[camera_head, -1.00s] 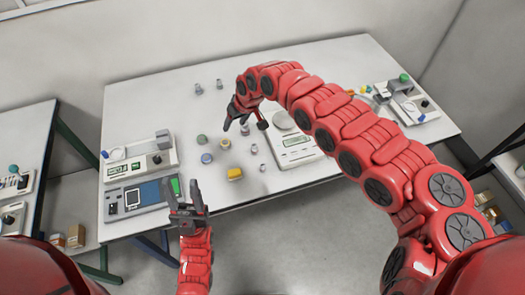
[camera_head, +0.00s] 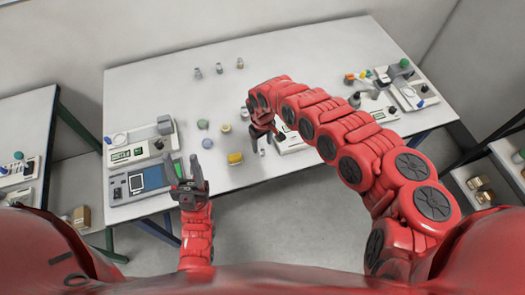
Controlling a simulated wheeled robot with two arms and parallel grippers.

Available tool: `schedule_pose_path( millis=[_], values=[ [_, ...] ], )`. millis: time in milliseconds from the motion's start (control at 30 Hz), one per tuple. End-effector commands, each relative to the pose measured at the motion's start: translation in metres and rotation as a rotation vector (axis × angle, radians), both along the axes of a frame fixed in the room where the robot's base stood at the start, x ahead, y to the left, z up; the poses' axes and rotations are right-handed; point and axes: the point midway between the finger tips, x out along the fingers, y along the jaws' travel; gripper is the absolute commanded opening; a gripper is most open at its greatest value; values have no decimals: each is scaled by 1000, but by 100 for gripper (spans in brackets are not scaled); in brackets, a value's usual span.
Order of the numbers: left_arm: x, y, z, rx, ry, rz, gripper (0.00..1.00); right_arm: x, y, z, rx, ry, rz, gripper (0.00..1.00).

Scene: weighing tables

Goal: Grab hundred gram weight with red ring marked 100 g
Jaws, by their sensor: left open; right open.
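Small weights stand on the long white table. Three slim metal ones stand at the back: a left one (camera_head: 198,73), a middle one (camera_head: 220,68) and a right one (camera_head: 240,63). Near the middle are a green-topped piece (camera_head: 203,124), a blue-topped one (camera_head: 207,143), a tan one (camera_head: 226,128) and a small metal one (camera_head: 245,114). A red ring or 100 g mark cannot be made out on any. My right gripper (camera_head: 262,138) is open beside the scale, jaws pointing down, close to a small metal piece partly hidden there. My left gripper (camera_head: 187,168) is open and empty at the near edge.
A white scale (camera_head: 288,143) is partly hidden by my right arm. Instruments stand at the left (camera_head: 140,152) and far right (camera_head: 408,88). A dark bottle (camera_head: 355,100) stands right of my arm. The back left tabletop is clear.

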Motion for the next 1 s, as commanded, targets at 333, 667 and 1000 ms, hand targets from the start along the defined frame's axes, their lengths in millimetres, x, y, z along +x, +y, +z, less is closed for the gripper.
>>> schedule_pose_path(
  millis=[333, 667, 1000],
  values=[
    [0, 0, 13, 0, 0, 0, 50, -3, 1, -26, 3, 4, 0, 62],
    [0, 0, 9, 0, 0, 0, 50, 0, -1, -54, 0, -2, 1, 62],
    [0, 0, 9, 0, 0, 0, 50, 0, -1, -54, 0, -1, 0, 40]
  ],
)
